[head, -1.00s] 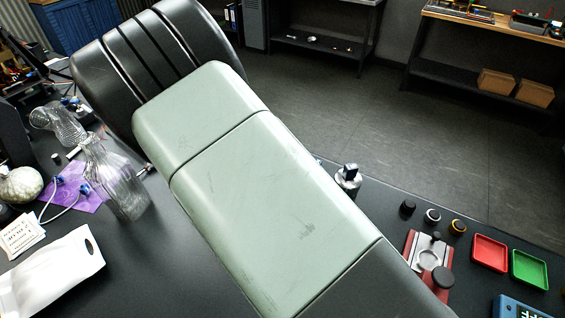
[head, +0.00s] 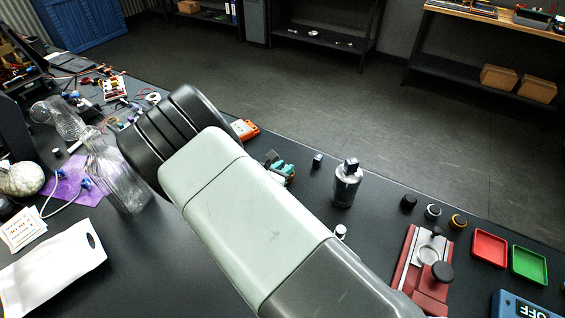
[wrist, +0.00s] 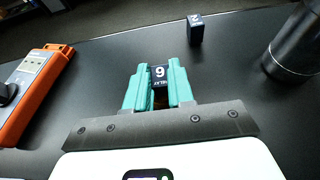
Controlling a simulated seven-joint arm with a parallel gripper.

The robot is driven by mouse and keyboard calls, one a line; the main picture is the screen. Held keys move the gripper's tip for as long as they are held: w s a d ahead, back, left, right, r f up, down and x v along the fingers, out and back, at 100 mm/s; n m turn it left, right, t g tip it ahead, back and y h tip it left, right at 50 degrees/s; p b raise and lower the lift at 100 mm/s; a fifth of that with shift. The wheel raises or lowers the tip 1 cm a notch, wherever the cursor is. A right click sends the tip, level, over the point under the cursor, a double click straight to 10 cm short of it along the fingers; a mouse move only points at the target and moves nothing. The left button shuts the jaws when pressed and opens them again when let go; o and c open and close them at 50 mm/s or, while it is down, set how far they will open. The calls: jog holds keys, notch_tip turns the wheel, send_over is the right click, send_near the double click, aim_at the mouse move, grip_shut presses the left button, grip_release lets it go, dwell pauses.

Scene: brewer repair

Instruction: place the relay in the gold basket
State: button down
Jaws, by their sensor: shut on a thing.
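In the wrist view, my gripper (wrist: 159,80) has its teal fingers shut on the relay (wrist: 160,73), a small black block with a white label marked with a digit. The label faces the camera. The gripper also shows in the head view (head: 281,167), past my arm, over the dark bench; the relay cannot be made out there. A small gold-rimmed round piece (head: 458,222) on the right of the bench may be the gold basket. It is well to the right of my gripper and outside the wrist view.
A second black block (wrist: 195,29) stands just beyond my gripper. A metal cylinder (head: 346,184) stands to its right, an orange meter (wrist: 35,85) lies to its left. Black (head: 408,202) and silver-rimmed (head: 432,212) round pieces, a red stand (head: 412,262), red (head: 490,249) and green (head: 529,265) trays are farther right.

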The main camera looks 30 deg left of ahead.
jog(key=shift+f, duration=0.2)
jog(key=c, duration=0.9)
grip_release()
notch_tip(320, 180, up, 7)
dwell(0.4)
